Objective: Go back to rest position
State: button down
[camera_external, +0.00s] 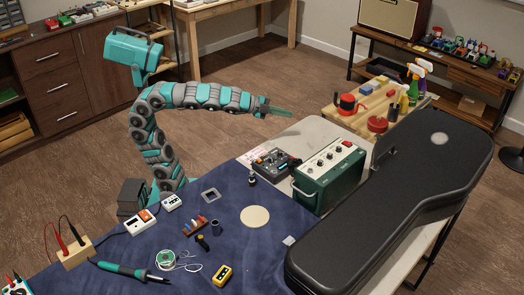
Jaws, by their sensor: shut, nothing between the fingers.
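My gripper (277,111) is at the end of my teal and grey arm, which curves up from the left and reaches right. The gripper is raised above the far part of the workbench (110,265). Its fingers point right and look closed together, with nothing seen between them. It is apart from everything on the bench.
A green amplifier box (329,176) and a dark pedal unit (270,161) stand below the gripper. A large black guitar case (350,235) lies at the right. Small tools and parts lie on the blue mat (262,252).

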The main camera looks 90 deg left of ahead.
jog(key=s+a+f+n+g+y+p, duration=0.1)
jog(key=s+a+f+n+g, duration=0.25)
jog(key=s+f, duration=0.4)
jog(key=s+a+f+n+g+p, duration=0.1)
jog(key=s+a+f+n+g, duration=0.2)
jog(key=f, duration=0.7)
jog(key=s+d+f+n+g+h, duration=0.1)
jog(key=s+d+f+g, duration=0.1)
jog(key=s, duration=0.6)
jog(key=s+d+f+n+g+h+p, duration=0.1)
jog(key=s+d+f+n+g, duration=0.1)
jog(key=s+f+g, duration=0.2)
jog(key=s+d+f+n+g+h+p, duration=0.1)
jog(key=s+f+n+g, duration=0.1)
jog(key=s+f, duration=0.5)
jog(key=s+g, duration=0.1)
jog(key=s, duration=0.5)
jog(key=shift+d+f, duration=0.3)
jog(key=shift+d, duration=0.1)
